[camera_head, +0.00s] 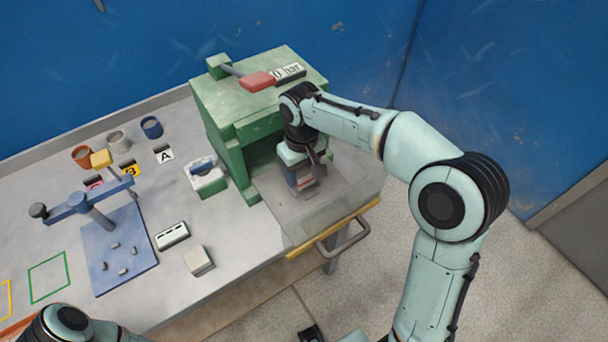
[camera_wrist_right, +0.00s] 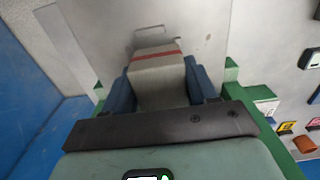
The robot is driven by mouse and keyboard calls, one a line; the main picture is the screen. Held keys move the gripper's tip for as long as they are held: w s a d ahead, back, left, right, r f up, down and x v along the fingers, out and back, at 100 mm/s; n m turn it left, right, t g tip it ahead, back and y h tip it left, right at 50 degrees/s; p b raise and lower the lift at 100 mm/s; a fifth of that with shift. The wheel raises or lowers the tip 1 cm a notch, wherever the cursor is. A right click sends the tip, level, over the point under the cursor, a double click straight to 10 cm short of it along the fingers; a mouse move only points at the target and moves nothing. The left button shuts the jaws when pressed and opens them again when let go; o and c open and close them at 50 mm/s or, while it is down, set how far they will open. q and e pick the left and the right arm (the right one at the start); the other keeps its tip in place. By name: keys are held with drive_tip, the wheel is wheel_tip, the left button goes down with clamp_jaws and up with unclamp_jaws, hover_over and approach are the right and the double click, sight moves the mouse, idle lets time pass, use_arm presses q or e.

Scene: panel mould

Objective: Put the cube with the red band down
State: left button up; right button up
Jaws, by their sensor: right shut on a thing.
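The cube with the red band (camera_wrist_right: 158,82) is pale grey and sits between the blue fingers of my right gripper (camera_wrist_right: 162,84) in the right wrist view; the red band crosses its far end. In the head view my right gripper (camera_head: 301,182) points down in front of the green press (camera_head: 225,125), over a grey plate (camera_head: 310,215). The cube shows there only as a small part between the fingers. I cannot tell whether its underside touches the plate. My left gripper is out of view; only part of that arm shows at the bottom left.
A blue fixture (camera_head: 122,255) with an arm and pegs stands at the left. A plain pale cube (camera_head: 199,261), a white block with dark marks (camera_head: 172,236) and a white-and-green box (camera_head: 206,178) lie between. Several cups stand behind. A handle (camera_head: 343,236) is at the front edge.

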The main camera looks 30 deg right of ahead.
sight(304, 178)
drive_tip(key=shift+w+d+f, duration=0.1)
drive_tip(key=shift+d+f, duration=0.1)
drive_tip(key=shift+d, duration=0.25)
wheel_tip(304, 178, down, 3)
drive_tip(key=shift+f, duration=0.1)
